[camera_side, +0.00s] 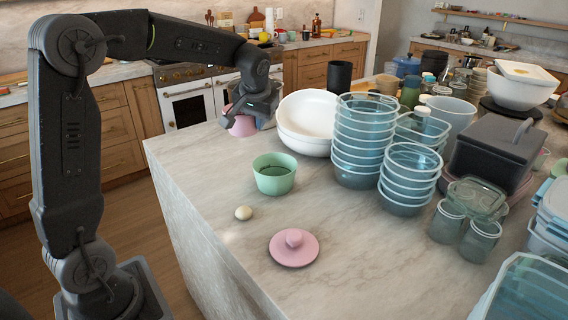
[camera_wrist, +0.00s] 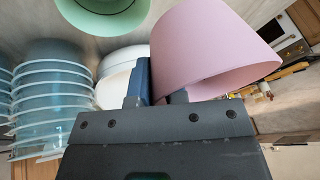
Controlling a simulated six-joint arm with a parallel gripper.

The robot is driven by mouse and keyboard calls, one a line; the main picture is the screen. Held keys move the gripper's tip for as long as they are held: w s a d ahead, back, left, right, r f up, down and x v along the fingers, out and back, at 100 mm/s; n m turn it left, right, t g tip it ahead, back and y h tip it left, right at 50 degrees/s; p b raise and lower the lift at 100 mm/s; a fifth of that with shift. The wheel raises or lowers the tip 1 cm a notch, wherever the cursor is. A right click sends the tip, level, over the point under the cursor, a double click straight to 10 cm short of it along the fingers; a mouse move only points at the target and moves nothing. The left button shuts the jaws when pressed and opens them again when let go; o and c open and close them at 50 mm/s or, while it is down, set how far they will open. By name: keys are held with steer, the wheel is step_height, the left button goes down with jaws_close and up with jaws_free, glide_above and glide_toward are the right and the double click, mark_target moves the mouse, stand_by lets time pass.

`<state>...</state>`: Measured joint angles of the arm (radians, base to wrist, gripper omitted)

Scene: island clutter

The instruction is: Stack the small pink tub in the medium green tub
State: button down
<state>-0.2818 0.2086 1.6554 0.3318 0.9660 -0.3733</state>
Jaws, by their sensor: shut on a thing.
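The small pink tub (camera_side: 242,128) is at the far left edge of the island in the side view, partly hidden by my gripper (camera_side: 250,108). In the wrist view the pink tub (camera_wrist: 212,42) fills the upper middle, and my gripper (camera_wrist: 160,92) is shut on its rim side. Whether the tub touches the counter is hard to tell. The medium green tub (camera_side: 274,180) stands upright and open on the marble, nearer the side camera and right of the pink tub. The green tub also shows at the top of the wrist view (camera_wrist: 105,18).
White bowls (camera_side: 305,145) stand close behind the green tub, with tall stacks of blue-clear containers (camera_side: 360,150) to their right. Bare marble surrounds the green tub's left and front.

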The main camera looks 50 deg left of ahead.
steer(key=w+d+f, duration=0.5)
steer(key=d+f, duration=0.1)
steer(key=f, duration=0.3)
steer(key=shift+d, duration=0.15)
steer(key=shift+f, duration=0.55)
steer(key=c, duration=1.2)
jaws_free()
steer(key=shift+o, duration=0.2)
